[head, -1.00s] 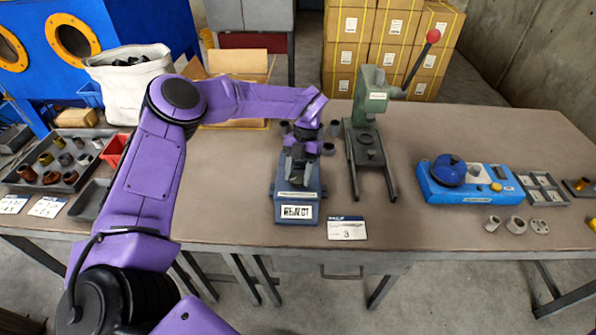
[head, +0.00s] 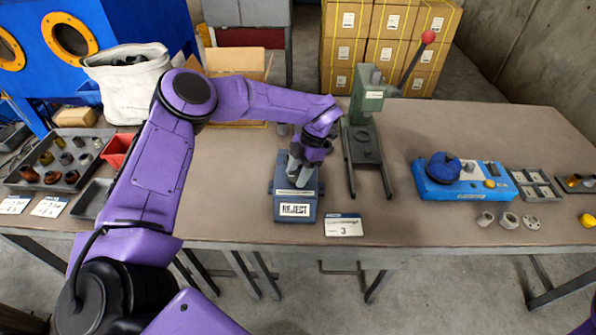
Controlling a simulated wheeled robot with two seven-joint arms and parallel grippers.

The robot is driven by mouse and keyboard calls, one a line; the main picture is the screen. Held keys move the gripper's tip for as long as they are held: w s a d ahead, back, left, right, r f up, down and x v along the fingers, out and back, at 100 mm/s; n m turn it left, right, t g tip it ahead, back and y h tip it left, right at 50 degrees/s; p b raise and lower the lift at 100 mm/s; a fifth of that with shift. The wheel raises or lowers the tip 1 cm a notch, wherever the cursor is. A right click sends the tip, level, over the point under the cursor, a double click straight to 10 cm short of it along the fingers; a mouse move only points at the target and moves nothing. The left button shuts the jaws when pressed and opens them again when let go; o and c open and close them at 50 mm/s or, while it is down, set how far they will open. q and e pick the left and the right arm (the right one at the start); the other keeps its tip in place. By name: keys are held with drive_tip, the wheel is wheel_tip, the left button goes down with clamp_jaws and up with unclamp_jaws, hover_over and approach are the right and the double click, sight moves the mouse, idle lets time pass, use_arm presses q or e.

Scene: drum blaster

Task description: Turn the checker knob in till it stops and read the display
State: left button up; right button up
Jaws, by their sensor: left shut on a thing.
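The checker is a blue-grey box (head: 296,211) near the front edge of the table, left of the green press. Its front display (head: 295,210) reads REJECT in dark letters on white. My left gripper (head: 296,172) reaches over the checker from above and behind, with its fingers down at the top of the box. It is shut on what appears to be the checker knob, which the fingers and wrist mostly hide. How far the knob is turned cannot be seen. My right gripper is out of view.
A green press (head: 368,104) with a red-ended lever stands right of the checker. A card marked 3 (head: 344,227) lies beside the checker. A blue fixture (head: 463,186) sits farther right, and a grey parts tray (head: 58,160) at left. The table between press and blue fixture is clear.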

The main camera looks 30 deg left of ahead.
use_arm(q)
drive_tip(key=shift+s+f, duration=0.1)
drive_tip(key=shift+f, duration=0.05)
idle(0.8)
drive_tip(key=o, duration=1)
drive_tip(key=shift+o, duration=0.2)
drive_tip(key=shift+a, duration=0.1)
drive_tip(key=shift+w+r, duration=0.2)
drive_tip(key=shift+r, duration=0.25)
drive_tip(key=b+v, duration=0.2)
drive_tip(key=v, duration=0.7)
drive_tip(key=shift+r, duration=0.3)
